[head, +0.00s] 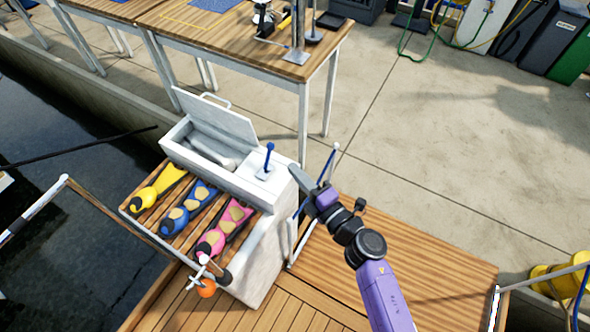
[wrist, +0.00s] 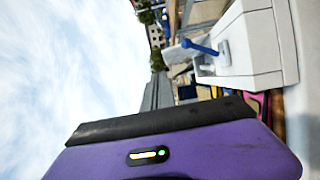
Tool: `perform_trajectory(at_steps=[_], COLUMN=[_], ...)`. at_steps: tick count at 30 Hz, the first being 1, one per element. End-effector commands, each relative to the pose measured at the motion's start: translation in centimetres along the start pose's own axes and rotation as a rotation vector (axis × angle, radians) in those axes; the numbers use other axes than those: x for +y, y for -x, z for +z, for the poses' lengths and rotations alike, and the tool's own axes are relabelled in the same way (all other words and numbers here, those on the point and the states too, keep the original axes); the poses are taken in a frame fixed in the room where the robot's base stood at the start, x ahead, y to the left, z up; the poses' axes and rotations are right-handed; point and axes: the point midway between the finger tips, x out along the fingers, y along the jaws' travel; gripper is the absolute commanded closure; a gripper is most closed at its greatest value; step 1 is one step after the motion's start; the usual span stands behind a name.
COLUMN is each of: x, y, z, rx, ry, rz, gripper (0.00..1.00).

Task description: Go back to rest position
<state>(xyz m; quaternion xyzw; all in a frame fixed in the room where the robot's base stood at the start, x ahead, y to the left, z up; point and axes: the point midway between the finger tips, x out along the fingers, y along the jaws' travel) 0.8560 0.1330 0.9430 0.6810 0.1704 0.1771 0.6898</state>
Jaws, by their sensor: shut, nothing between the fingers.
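My gripper (head: 300,176) is at the end of my purple arm, in the middle of the head view. Its fingers are shut with nothing held. It is raised beside the right side of the white cockpit locker (head: 262,262), apart from the blue-handled lever (head: 269,158). In the wrist view, a purple housing with a black edge fills the lower part, and I cannot make out the fingertips there. The blue lever also shows in the wrist view (wrist: 200,48), on the white locker top.
The locker lid (head: 215,115) stands open. Yellow (head: 158,188), blue (head: 190,207) and pink (head: 224,228) items lie on the slatted seat. An orange ball (head: 207,288) is at its front. A wooden table (head: 250,45) stands behind. Wooden deck (head: 370,250) and open concrete (head: 430,130) lie right.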

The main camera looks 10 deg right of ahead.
Motion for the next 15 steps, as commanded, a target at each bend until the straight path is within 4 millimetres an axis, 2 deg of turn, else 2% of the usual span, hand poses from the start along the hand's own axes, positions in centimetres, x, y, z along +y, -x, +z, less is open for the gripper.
perform_trajectory(at_steps=[12,14,15], x=[0.0,0.6,1.5], y=[0.0,-0.1,-0.2], z=[0.2,0.6,0.9], rx=[-0.008,-0.023,-0.034], ry=[-0.021,-0.061,-0.09], rz=[-0.001,0.015,0.036], gripper=[1.0,1.0,1.0])
